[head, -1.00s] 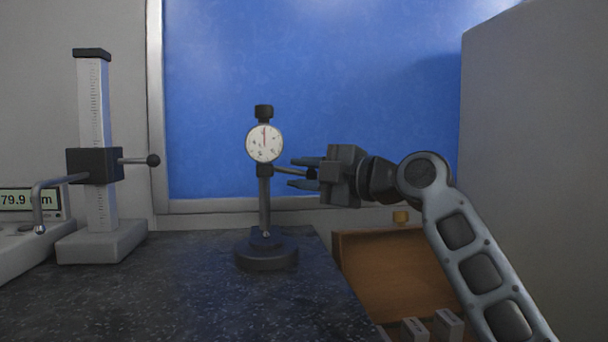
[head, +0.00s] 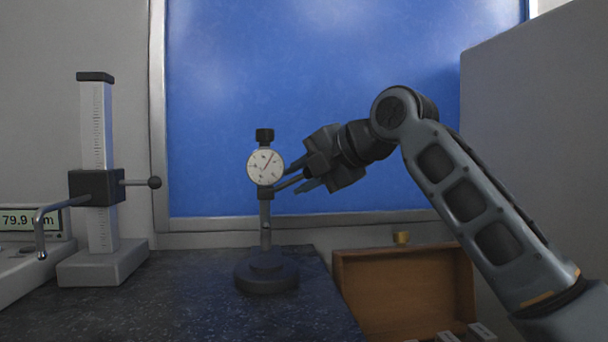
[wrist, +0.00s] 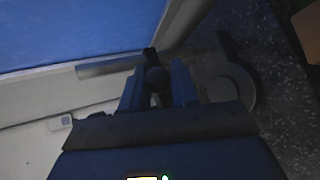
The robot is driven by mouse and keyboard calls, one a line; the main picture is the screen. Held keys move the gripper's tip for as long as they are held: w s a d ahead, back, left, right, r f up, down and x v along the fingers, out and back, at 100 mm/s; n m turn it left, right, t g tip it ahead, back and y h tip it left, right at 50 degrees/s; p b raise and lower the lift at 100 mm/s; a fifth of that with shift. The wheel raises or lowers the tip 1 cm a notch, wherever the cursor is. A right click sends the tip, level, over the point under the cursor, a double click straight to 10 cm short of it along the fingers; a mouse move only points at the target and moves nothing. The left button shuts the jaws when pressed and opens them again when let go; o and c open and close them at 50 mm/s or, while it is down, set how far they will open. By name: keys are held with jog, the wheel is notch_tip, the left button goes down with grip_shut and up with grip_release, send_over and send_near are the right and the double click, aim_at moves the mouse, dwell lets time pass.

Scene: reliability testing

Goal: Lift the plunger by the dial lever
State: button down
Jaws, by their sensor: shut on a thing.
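The dial gauge (head: 265,167) has a round white face and a black cap, and its post stands upright on a round dark base (head: 266,273). Its thin lever (head: 288,184) sticks out from below the dial and slopes up to the right. My gripper (head: 304,182) comes from the right, tilted, and is shut on the lever's outer end. In the wrist view the two fingers of my gripper (wrist: 157,88) flank a dark rounded knob (wrist: 155,78) on the lever. The plunger itself cannot be made out.
A height gauge (head: 97,186) with a side handle stands at left, beside a device with a digital display (head: 30,220). An open wooden box (head: 405,290) lies below my arm, right of the dark stone table (head: 190,300). A grey panel (head: 540,130) stands at right.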

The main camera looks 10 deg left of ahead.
jog(key=shift+a+r+n+h+p, duration=0.15)
jog(key=shift+r+n+h+p, duration=0.2)
jog(key=shift+h+p, duration=0.15)
dwell(0.3)
jog(key=c, duration=1)
grip_release()
jog(key=shift+o, duration=0.2)
jog(key=shift+s, duration=0.1)
jog(key=b+v, duration=0.1)
jog(key=v, duration=0.6)
jog(key=shift+r, duration=0.2)
jog(key=shift+s, duration=0.15)
